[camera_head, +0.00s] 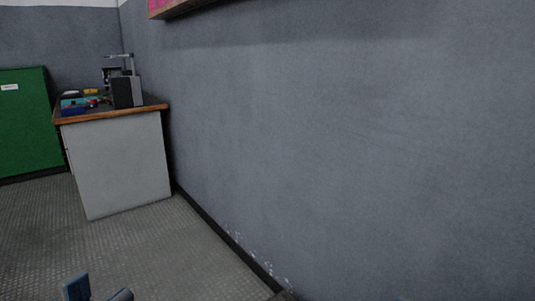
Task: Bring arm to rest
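My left gripper (98,292) just shows at the bottom edge of the head view, left of centre. Its two blue-grey fingertips stand apart with floor visible between them, and nothing shows between them. The rest of this gripper and its arm are cut off by the frame.
A grey cabinet bench (118,165) with a wooden-edged top stands against the wall at the left. A black-and-grey device (126,91) and small coloured items are on it. A green panel (24,122) is at far left. The grey wall (350,140) fills the right. Patterned floor (165,250) is clear.

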